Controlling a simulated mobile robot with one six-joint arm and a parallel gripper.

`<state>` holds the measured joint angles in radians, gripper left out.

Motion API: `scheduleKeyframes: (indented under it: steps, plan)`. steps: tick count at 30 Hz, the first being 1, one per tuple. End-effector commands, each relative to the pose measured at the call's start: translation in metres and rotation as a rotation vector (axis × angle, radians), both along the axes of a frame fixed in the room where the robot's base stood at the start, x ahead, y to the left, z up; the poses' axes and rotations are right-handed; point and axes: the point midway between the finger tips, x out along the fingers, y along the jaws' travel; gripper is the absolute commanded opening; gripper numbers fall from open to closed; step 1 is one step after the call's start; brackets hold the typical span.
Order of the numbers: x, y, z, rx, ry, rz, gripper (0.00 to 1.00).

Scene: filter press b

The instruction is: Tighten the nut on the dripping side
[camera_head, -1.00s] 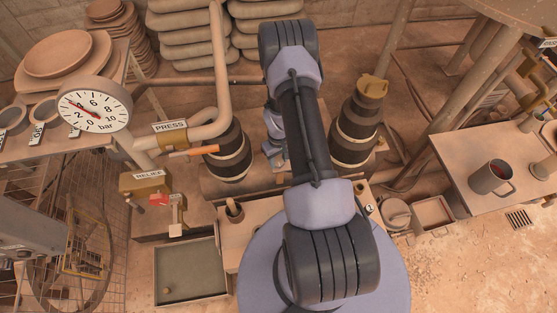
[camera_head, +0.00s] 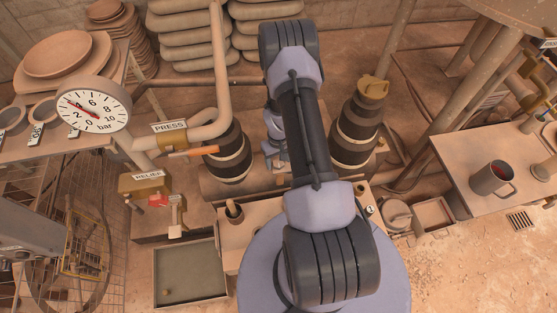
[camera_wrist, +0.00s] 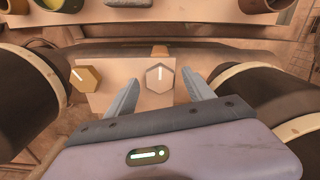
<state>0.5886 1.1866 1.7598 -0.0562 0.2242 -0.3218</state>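In the wrist view a grey hex nut (camera_wrist: 160,77) with a white mark pointing up sits on a pale plate (camera_wrist: 125,72). A brass-coloured hex nut (camera_wrist: 86,79) with a slightly tilted white mark sits left of it. My gripper (camera_wrist: 161,84) is open, its two fingers apart on either side of the grey nut; I cannot tell whether they touch it. Nothing is held. In the head view my arm hides both nuts, and my gripper (camera_head: 277,152) shows small between two dark cylinders. No drip is clear in either view.
Dark banded cylinders stand at left (camera_head: 228,152) and right (camera_head: 354,135) of my gripper, close on both sides. The pressure gauge (camera_head: 93,105), PRESS pipe with orange handle (camera_head: 194,152) and RELIEF block (camera_head: 148,183) are at left. A table with a mug (camera_head: 492,177) is at right.

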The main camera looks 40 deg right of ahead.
Motion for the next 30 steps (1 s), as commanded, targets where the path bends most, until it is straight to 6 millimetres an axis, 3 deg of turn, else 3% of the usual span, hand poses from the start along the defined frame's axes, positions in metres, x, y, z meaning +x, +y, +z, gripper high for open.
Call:
scheduleKeyframes:
  steps: [7, 11, 21, 25, 30]
  plan:
    - [0.0, 0.0, 0.0, 0.0, 0.001, 0.0, 0.61]
    - [0.0, 0.0, 0.016, 0.0, 0.0, 0.0, 0.61]
    - [0.0, 0.0, 0.126, -0.001, -0.002, -0.001, 0.61]
    - [0.0, 0.0, 0.156, -0.001, -0.001, 0.001, 0.61]
    - [0.0, 0.0, 0.173, 0.0, 0.0, 0.0, 0.61]
